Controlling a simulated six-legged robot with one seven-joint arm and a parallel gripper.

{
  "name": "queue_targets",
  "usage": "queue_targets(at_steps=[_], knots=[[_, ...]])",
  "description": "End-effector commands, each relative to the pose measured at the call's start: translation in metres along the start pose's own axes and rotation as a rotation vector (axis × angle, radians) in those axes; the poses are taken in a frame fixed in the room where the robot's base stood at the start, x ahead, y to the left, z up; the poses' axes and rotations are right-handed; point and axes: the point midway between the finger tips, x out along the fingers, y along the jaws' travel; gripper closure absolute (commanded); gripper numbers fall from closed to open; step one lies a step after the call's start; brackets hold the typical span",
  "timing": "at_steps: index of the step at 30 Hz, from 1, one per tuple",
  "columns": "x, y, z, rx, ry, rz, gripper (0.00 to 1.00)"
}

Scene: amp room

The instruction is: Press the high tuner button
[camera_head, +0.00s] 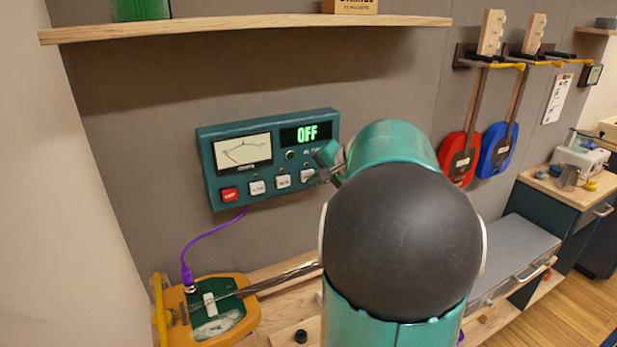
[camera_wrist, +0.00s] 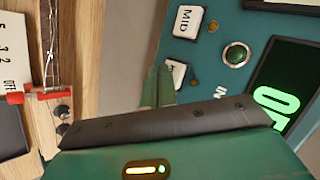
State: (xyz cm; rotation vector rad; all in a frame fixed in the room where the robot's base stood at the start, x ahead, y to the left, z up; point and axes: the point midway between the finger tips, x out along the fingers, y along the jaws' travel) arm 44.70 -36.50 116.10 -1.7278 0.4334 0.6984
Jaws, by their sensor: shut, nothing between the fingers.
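The teal tuner box (camera_head: 212,160) hangs on the grey wall, with a needle meter on its left and a display (camera_head: 306,134) reading OFF. Its lower row holds a red button (camera_head: 230,194), then white buttons, including MID (camera_head: 283,181). The rightmost white button (camera_head: 306,176), in the high tuner button's place, is partly covered by my gripper (camera_head: 325,168). In the wrist view this button (camera_wrist: 176,72) shows beside the green fingertips (camera_wrist: 157,88), its label mostly hidden; MID (camera_wrist: 187,21) is above it. My gripper is shut and empty. I cannot tell whether it touches the button.
A wooden shelf (camera_head: 250,29) runs above the tuner. A purple cable (camera_head: 210,236) drops from the tuner to an orange-and-green instrument (camera_head: 255,311) on the wooden bench. Red (camera_head: 457,160) and blue (camera_head: 496,150) instruments hang at right. My arm blocks the centre right.

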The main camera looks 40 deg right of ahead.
Motion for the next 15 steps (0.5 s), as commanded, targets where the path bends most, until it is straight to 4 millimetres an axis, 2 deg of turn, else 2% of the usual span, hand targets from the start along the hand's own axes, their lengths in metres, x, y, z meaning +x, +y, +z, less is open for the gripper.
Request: queue_targets(at_steps=[15], knots=[[0.0043, -0.0031, -0.003, 0.0, 0.0, 0.0, 1.0]])
